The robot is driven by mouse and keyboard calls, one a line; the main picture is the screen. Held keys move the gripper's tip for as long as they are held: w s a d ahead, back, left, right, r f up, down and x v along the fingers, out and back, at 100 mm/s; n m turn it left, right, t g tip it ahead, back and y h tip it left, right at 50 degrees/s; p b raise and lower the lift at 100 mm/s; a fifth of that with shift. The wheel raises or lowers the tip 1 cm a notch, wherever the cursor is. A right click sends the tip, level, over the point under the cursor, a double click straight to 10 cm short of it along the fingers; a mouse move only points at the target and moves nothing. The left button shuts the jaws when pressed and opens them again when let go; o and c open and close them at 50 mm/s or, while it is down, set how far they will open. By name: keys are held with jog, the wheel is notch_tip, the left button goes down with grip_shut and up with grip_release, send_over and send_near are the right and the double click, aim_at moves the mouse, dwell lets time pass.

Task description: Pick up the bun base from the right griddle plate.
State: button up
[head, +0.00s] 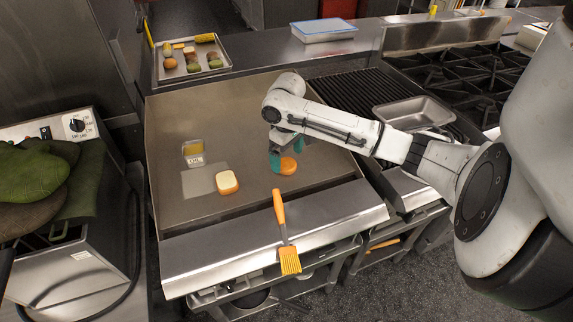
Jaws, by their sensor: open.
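A round orange-brown bun piece (289,166), which looks like the bun base, lies on the right part of the flat griddle plate (240,125). My gripper (285,157) points down over it with teal fingers. The fingers are open, with one at the bun's left edge and the other behind it. I cannot tell whether they touch it. The gripper hides part of the bun's far side. A second, paler bun or bread piece (228,182) with a browned edge lies farther left on the griddle, apart from my gripper.
A metal tool or press (193,153) lies on the griddle's left. An orange-handled brush (284,232) lies across the front ledge. A food tray (191,63) stands behind at left. At right are a ribbed grill (345,90), a metal pan (413,112) and burner grates (460,72).

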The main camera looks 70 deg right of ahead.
aim_at(287, 166)
jog(key=shift+f, duration=1.45)
jog(key=shift+c, duration=0.2)
jog(key=c, duration=1.2)
jog(key=shift+r, duration=0.15)
